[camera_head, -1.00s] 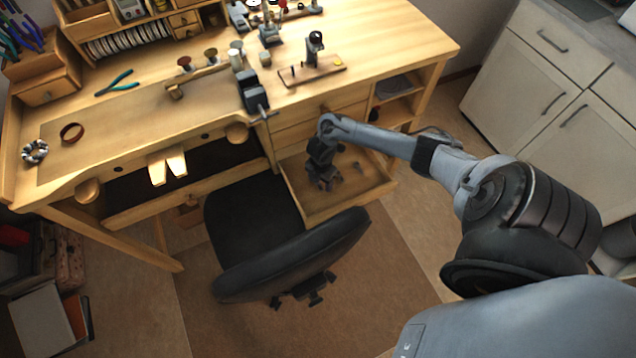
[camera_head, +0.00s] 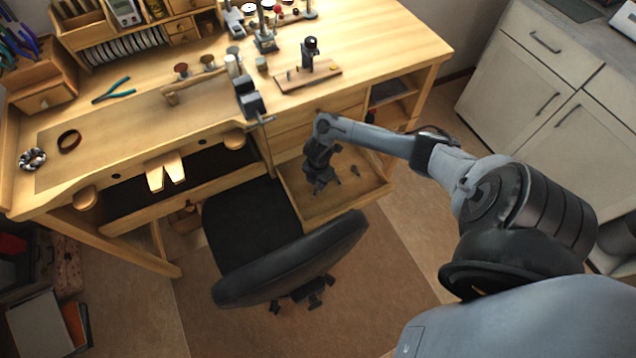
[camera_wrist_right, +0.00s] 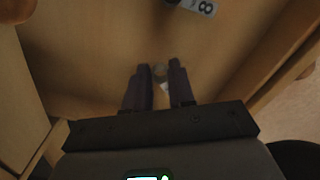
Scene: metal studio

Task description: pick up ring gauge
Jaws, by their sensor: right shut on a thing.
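My right gripper (camera_head: 319,180) points down into the open drawer (camera_head: 338,205) of the workbench. In the right wrist view its two dark fingers (camera_wrist_right: 157,80) are shut on a small greyish round piece (camera_wrist_right: 160,71), with a pale bit below it. I take this piece as the ring gauge, but most of it is hidden between the fingers and the view is dim. In the head view the held piece cannot be made out. My left gripper is in neither view.
A small dark item (camera_head: 355,171) lies in the drawer right of the gripper. Drawer walls stand around the gripper. A black chair (camera_head: 290,262) is in front, and the bench top (camera_head: 385,45) holds tools above.

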